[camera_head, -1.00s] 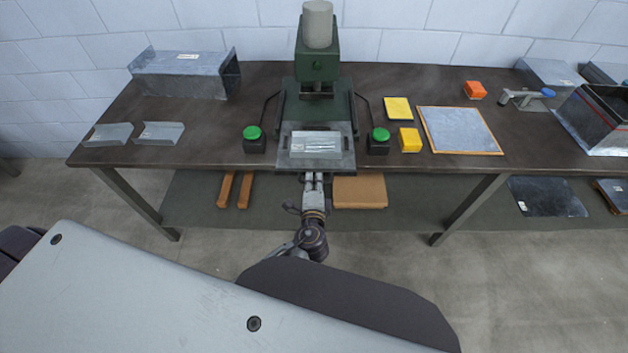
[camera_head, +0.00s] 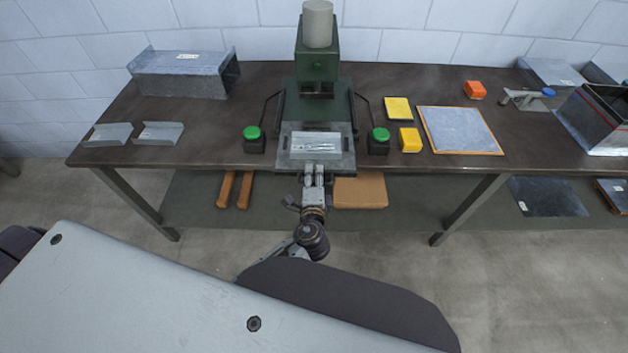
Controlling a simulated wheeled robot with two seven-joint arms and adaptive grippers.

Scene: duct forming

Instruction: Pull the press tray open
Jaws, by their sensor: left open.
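The green press (camera_head: 317,68) stands on the dark workbench at the middle. Its press tray (camera_head: 285,158), a flat grey plate, sticks out at the front, with its front edge about at the bench's front edge. A shiny metal sheet piece (camera_head: 316,144) lies on the tray. My left gripper (camera_head: 314,170) is at the tray's front edge, pointing away from me, its fingers slightly apart. Its fingertips overlap the tray's front edge in the picture; I cannot tell whether they touch it. My right gripper is not in view.
Two green buttons on black boxes flank the tray, left (camera_head: 253,138) and right (camera_head: 379,140). Yellow blocks (camera_head: 410,140) and a wood-edged sheet (camera_head: 460,130) lie to the right. Bent metal pieces (camera_head: 160,132) lie to the left. A lower shelf holds a brown box (camera_head: 360,191).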

